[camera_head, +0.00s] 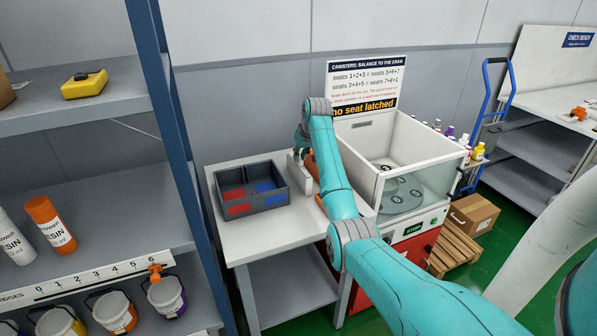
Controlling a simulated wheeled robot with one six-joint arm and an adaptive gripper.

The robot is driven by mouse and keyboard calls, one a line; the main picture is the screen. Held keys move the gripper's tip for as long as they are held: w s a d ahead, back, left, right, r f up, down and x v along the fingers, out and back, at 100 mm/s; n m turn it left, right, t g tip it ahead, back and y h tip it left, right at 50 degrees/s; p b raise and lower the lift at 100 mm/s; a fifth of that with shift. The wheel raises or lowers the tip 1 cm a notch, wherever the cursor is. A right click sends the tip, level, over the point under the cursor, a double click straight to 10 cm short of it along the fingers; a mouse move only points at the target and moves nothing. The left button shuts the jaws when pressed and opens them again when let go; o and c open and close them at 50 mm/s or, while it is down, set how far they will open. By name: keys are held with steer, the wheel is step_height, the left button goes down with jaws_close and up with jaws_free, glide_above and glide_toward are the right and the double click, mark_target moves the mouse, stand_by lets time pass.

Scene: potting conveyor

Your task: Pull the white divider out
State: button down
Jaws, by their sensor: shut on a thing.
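A pale, upright plate, which looks like the white divider (300,175), stands at the right end of a dark grey bin (247,205) on the light table. My gripper (298,152) is at the plate's top, shut on it. The fingertips are small and partly hidden by my wrist. The bin holds red pieces (234,193) in its left half and blue pieces (266,188) in its right half. I cannot tell whether the plate touches the bin or the table.
A white machine with an open-topped chamber (400,160) stands right of the table, holding grey discs. A orange object (311,163) is partly hidden behind my arm. A shelf rack (172,110) stands at left. The table's front left (240,245) is clear.

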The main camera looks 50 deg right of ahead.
steer(key=shift+r, duration=0.15)
step_height(320, 180, up, 8)
stand_by(2.6)
steer(key=shift+r, duration=0.3)
stand_by(0.4)
steer(key=shift+r, duration=1.25)
steer(key=shift+r, duration=0.1)
step_height(320, 180, up, 7)
stand_by(0.7)
